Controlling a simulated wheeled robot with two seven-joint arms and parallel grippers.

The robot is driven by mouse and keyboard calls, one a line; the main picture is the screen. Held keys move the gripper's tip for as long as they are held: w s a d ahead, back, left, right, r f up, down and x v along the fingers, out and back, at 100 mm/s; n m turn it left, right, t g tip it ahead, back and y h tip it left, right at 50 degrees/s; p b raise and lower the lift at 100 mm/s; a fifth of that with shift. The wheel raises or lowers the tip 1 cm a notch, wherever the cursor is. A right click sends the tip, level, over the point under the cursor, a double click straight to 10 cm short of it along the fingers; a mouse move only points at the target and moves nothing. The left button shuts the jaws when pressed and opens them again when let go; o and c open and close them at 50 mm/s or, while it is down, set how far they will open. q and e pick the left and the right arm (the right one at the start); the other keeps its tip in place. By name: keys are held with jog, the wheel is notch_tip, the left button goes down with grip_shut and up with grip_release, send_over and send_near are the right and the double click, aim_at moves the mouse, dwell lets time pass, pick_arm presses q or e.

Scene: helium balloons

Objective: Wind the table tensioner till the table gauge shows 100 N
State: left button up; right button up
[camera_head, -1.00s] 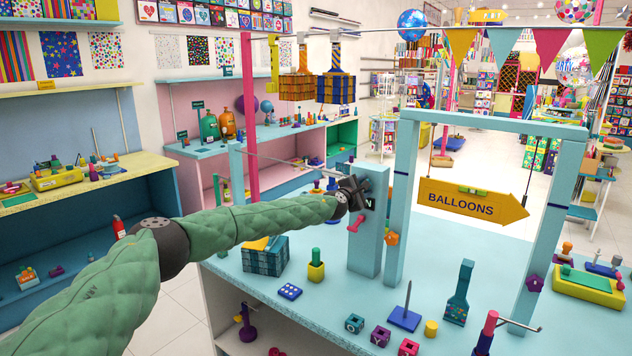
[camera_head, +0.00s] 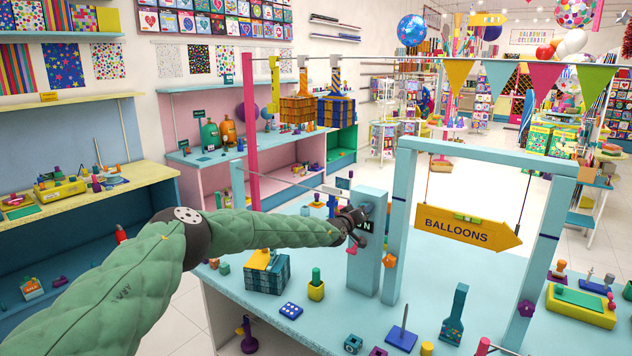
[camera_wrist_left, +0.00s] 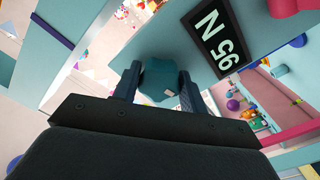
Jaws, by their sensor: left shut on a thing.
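The table tensioner shows in the left wrist view as a dark teal knob (camera_wrist_left: 160,83) on the light blue post. My left gripper (camera_wrist_left: 158,90) is shut on it, one finger on each side. In the head view, my left gripper (camera_head: 360,218) is at the upper part of the post (camera_head: 365,272) and hides the knob. The table gauge (camera_wrist_left: 217,40) is a black display beside the knob; it reads 95 N, turned in the wrist view. In the head view only its N end (camera_head: 368,226) shows past the gripper. My right gripper is not in view.
A light blue frame (camera_head: 480,154) with a hanging yellow BALLOONS sign (camera_head: 466,227) stands right of the post.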

pick_arm(q)
jog(key=o, duration=0.8)
jog(key=shift+r+m, duration=0.25)
jog(key=shift+m, duration=0.05)
jog(key=shift+o, duration=1.3)
jog(key=shift+d, duration=0.15)
jog(key=shift+f, duration=0.2)
jog(key=shift+s+a, duration=0.2)
jog(key=shift+a, duration=0.05)
jog(key=v, duration=0.6)
jog(key=shift+s, duration=0.25)
jog(key=shift+a+f, duration=0.1)
jog(key=shift+f, duration=0.05)
